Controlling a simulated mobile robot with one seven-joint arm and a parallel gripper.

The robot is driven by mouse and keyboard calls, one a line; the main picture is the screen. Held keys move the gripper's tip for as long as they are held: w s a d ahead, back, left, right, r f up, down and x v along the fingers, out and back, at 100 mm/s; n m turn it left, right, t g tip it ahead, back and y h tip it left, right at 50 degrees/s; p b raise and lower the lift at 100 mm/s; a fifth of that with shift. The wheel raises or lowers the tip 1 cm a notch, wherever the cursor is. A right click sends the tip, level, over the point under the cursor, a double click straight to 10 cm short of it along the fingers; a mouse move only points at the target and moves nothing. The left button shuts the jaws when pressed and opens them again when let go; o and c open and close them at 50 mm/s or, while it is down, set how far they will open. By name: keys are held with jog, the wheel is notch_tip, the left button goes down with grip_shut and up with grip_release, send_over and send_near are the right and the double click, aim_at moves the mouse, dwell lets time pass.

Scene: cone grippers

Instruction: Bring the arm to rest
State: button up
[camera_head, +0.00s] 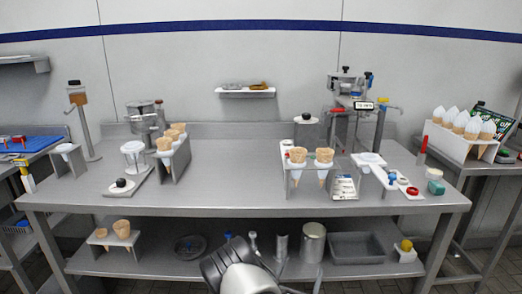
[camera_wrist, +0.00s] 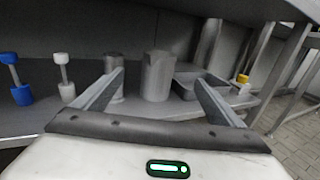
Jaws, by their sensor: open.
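My arm (camera_head: 240,272) shows at the bottom middle of the head view, low in front of the table. My gripper (camera_wrist: 160,84) is open and empty in the wrist view, its two fingers spread wide apart. Beyond the fingers stand a metal cylinder (camera_wrist: 157,76) and a narrower metal piece (camera_wrist: 114,64) on the lower shelf. Nothing is between the fingers that I can tell is touched. In the head view, the fingers are mostly hidden behind the arm.
The steel table (camera_head: 230,185) holds cone stands (camera_head: 172,160), (camera_head: 309,172) and a dispenser. Its lower shelf (camera_head: 150,262) holds a grey tray (camera_head: 358,248), a metal can (camera_head: 313,243) and a small cone stand (camera_head: 115,242). Side tables stand left and right.

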jog(key=s+d+r+m+g+h, duration=0.35)
jog(key=d+r+m, duration=0.3)
jog(key=r, duration=0.25)
jog(key=s+d+r+m+g+h, duration=0.2)
jog(key=d+r+m+g+h, duration=0.4)
jog(key=r, duration=0.4)
jog(key=s+d+r+m+g+y, duration=0.25)
jog(key=s+r+m, duration=0.2)
jog(key=s, duration=0.25)
jog(key=s+d+r+m+g+y, duration=0.1)
jog(key=s+r+m+g+y, duration=0.1)
jog(key=s+r+m+g, duration=0.35)
jog(key=s+a+r+m+t+y, duration=0.35)
jog(key=s+a+y, duration=0.25)
jog(key=s+a, duration=0.25)
jog(key=s+a+r+m+t+y, duration=0.3)
jog(key=s+a+r+m+y, duration=0.3)
jog(key=s, duration=0.3)
notch_tip(320, 180, up, 24)
jog(key=a+p, duration=0.1)
jog(key=p, duration=2.4)
jog(key=shift+f, duration=0.25)
jog(key=shift+s, duration=0.1)
